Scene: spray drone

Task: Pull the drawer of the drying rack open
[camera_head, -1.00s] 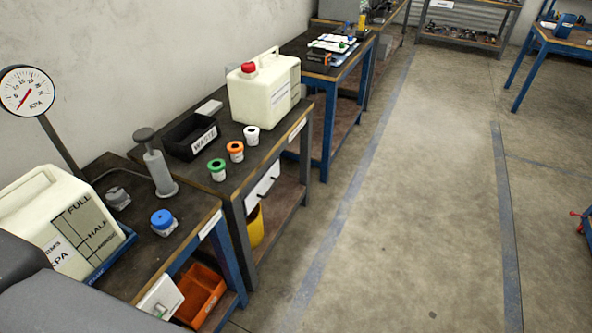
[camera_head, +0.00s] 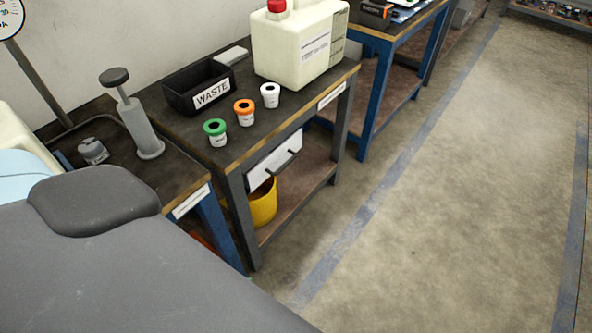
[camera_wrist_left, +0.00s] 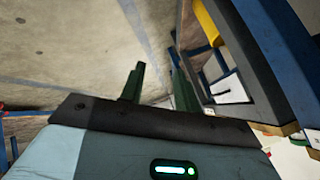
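A white drawer front (camera_head: 268,166) with a dark bar handle (camera_head: 277,165) hangs under the dark-topped table in the head view. It looks shut, and I see no other drawer; no separate drying rack can be made out. My left arm fills the lower left of the head view, with its gripper out of sight there. In the left wrist view my left gripper (camera_wrist_left: 157,76) has its two dark green fingers apart with nothing between them. A white panel (camera_wrist_left: 230,90) lies beyond the right finger; I cannot tell whether it is the drawer. My right gripper is in neither view.
The table (camera_head: 180,128) carries a black WASTE bin (camera_head: 198,84), a white canister (camera_head: 295,45) and three small capped jars. A yellow bucket (camera_head: 263,203) stands below the drawer. A blue-legged table (camera_head: 222,235) adjoins on the left. The floor (camera_head: 430,200) on the right is clear.

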